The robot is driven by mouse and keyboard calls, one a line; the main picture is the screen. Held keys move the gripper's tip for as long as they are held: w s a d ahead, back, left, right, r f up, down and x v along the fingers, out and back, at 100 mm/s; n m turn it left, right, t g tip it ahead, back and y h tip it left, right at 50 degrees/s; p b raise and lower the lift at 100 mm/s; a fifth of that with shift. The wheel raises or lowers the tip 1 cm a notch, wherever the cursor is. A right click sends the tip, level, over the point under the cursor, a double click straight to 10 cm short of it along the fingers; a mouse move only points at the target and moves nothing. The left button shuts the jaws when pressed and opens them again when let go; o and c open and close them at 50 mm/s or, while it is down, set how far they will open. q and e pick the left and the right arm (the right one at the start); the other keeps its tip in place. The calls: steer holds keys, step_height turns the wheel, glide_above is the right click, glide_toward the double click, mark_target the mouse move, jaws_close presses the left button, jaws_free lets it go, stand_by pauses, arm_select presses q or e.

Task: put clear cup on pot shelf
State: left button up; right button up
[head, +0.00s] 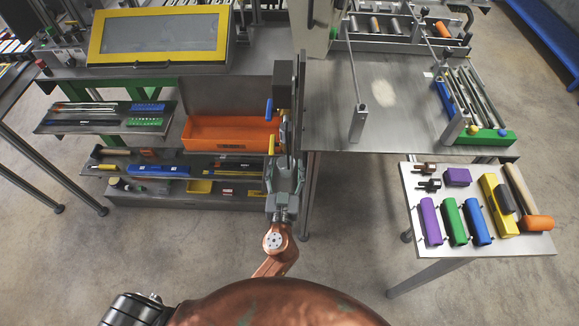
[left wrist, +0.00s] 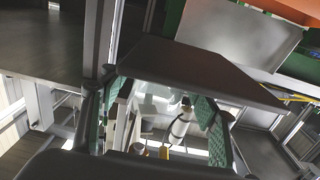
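My left gripper (head: 285,172) is upright beside the right end of the tiered shelves, close to the orange drawer. In the left wrist view its two green-padded fingers (left wrist: 160,115) stand wide apart, with a dark flat panel crossing in front of their upper part. A pale, see-through patch shows between the fingers; I cannot tell whether it is the clear cup or background. No clear cup can be made out in the head view. I cannot tell which surface is the pot shelf. My right gripper is not in view.
An orange drawer (head: 236,133) stands out at the left bench, above lower shelves (head: 150,188) with tools. A grey table (head: 385,110) lies right of my gripper. A small white table (head: 475,243) at right holds coloured blocks and a mallet. Open floor lies between.

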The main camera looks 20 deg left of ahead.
arm_select(q)
steer(key=shift+s, duration=0.2)
steer(key=shift+v, duration=3.7)
steer(key=v, duration=0.7)
steer(key=shift+s, duration=0.3)
steer(key=shift+f, duration=0.1)
